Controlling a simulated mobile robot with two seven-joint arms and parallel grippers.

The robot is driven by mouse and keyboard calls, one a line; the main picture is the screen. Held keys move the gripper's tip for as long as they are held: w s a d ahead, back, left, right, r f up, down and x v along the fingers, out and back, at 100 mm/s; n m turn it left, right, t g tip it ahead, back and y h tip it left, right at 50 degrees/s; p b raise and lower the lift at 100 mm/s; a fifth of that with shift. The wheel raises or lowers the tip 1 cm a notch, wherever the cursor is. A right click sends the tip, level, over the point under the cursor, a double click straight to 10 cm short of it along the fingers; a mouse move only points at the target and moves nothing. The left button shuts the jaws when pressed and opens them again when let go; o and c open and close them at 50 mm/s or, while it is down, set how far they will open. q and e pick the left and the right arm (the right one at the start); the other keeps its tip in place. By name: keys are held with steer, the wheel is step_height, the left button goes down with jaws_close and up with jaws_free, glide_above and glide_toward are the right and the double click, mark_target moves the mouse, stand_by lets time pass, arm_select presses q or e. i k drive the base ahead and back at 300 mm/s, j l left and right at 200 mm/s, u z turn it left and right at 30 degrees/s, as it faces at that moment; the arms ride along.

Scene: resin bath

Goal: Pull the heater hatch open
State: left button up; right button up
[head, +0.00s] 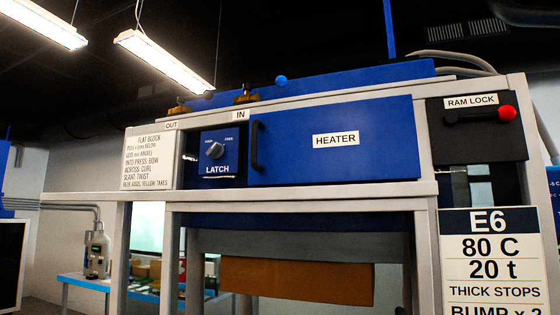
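The heater hatch (370,135) is a wide blue panel with a white HEATER label, at the centre right of the head view. It looks closed, flush with the pale frame around it. Its black upright bar handle (257,146) is at the panel's left edge. Just left of it is a blue LATCH plate (218,170) with a grey knob (215,150); the small marks above the knob are too small to read surely. Neither of my grippers is in view, and nothing touches the handle.
A pale ledge (300,192) runs below the hatch. A black RAM LOCK box (480,135) with a red-tipped lever is at the right, above an E6 sign (490,260). A white instruction card (150,160) is at the left. A brown panel (295,281) hangs underneath.

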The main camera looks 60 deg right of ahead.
mark_target(376, 139)
steer(key=z, duration=2.25)
